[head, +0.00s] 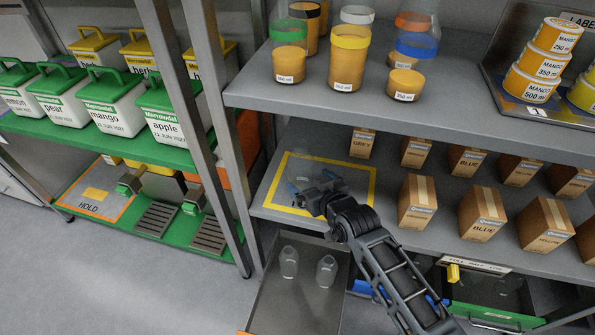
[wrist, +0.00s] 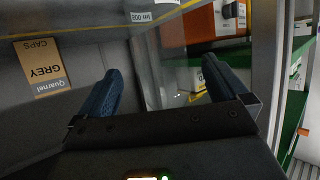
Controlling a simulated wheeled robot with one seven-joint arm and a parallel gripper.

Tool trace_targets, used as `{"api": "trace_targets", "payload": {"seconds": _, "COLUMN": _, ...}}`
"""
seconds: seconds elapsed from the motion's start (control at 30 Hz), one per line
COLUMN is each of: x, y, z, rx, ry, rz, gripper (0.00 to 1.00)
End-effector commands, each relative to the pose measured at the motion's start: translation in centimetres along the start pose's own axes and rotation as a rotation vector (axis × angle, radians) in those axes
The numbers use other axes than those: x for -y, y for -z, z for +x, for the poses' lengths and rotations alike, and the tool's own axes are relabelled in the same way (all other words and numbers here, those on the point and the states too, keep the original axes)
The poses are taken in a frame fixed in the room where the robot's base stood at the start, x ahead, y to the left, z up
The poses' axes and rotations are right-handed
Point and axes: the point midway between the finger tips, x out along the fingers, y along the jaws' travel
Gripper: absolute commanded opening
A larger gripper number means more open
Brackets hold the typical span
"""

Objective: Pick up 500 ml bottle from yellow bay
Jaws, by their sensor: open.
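The yellow bay (head: 340,162) is a yellow outline on the lower grey shelf. A clear, see-through bottle (head: 303,167) stands in it, partly hidden by my gripper (head: 305,194). In the wrist view the clear bottle (wrist: 150,62) shows faintly between and beyond the two blue fingers, with an upside-down label that appears to read 500 ml. My gripper (wrist: 157,86) is open, with the fingers spread to either side of the bottle. I cannot tell whether either finger touches it.
Brown cap boxes stand right of the bay, including a GREY box (head: 361,143), also left in the wrist view (wrist: 41,68). A tray (head: 300,315) with two clear bottles lies below. A metal post (head: 215,100) stands left. The upper shelf (head: 260,90) overhangs.

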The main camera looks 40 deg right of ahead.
Motion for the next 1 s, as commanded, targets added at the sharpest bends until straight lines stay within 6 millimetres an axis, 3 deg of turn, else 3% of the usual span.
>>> {"api": "trace_targets", "payload": {"seconds": 0.47, "x": 0.1, "y": 0.1, "z": 5.8, "rx": -0.002, "ry": 0.001, "rz": 0.0, "gripper": 1.0}}
{"api": "trace_targets", "payload": {"seconds": 0.77, "x": 0.1, "y": 0.1, "z": 6.4, "rx": -0.002, "ry": 0.001, "rz": 0.0, "gripper": 1.0}}
{"api": "trace_targets", "payload": {"seconds": 1.0, "x": 0.1, "y": 0.1, "z": 6.4, "rx": -0.002, "ry": 0.001, "rz": 0.0, "gripper": 0.8}}
